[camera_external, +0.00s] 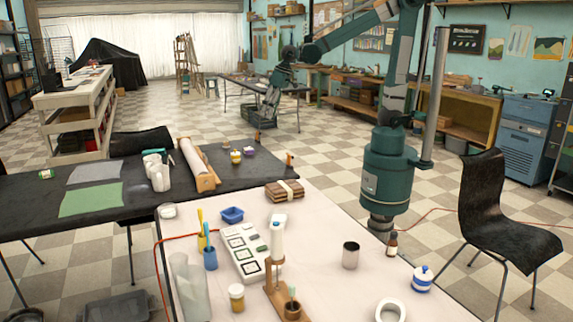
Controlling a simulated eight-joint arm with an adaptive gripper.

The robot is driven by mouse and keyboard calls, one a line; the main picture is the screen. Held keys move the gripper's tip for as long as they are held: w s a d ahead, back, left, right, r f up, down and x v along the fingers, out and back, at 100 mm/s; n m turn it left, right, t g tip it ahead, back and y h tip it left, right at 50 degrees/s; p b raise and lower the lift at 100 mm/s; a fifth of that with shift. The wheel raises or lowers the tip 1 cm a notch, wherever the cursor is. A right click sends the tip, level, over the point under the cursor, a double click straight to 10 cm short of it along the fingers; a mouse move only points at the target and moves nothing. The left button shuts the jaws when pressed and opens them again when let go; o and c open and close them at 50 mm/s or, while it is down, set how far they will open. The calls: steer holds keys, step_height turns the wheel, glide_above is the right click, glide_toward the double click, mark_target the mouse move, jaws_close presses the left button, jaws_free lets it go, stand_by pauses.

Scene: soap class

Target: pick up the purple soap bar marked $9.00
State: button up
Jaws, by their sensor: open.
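A small purple item (249,153) sits on the black-topped table, near its right end. It may be the soap bar, but it is too small to make out its shape or any price mark. My gripper (262,118) is open and hangs at the end of my arm, above the purple item in the picture and apart from it. The fingers are small and dark against the background. No $9.00 mark can be read anywhere.
Beside the purple item is a small yellow-and-orange jar (236,157). A pale roll on a wooden stand (197,165) lies to the left. The near white table (320,220) holds a white tray (236,231), a blue dish (232,215), bundled wooden pieces (284,191) and a metal cup (350,255).

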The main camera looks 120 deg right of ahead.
steer(key=w+d+f+m+g, duration=0.1)
steer(key=d+f+m, duration=0.15)
steer(key=d, duration=0.35)
steer(key=w+d+f+m, duration=0.1)
steer(key=w+d+f, duration=0.15)
steer(key=d, duration=0.35)
steer(key=w+d+f+m+g, duration=0.1)
steer(key=d+f, duration=0.3)
steer(key=d, duration=0.2)
steer(key=m+g+y, duration=0.1)
steer(key=m, duration=0.4)
glide_toward(248, 148)
steer(key=shift+w+a+f+p, duration=0.3)
steer(key=shift+w+a+p, duration=0.05)
steer(key=shift+p, duration=0.05)
steer(key=shift+s+d+f, duration=0.15)
steer(key=shift+d+f, duration=0.05)
steer(key=shift+f, duration=0.1)
steer(key=shift+f, duration=1.15)
steer(key=shift+a+f+b, duration=0.1)
steer(key=shift+f+b, duration=0.05)
steer(key=shift+b, duration=0.15)
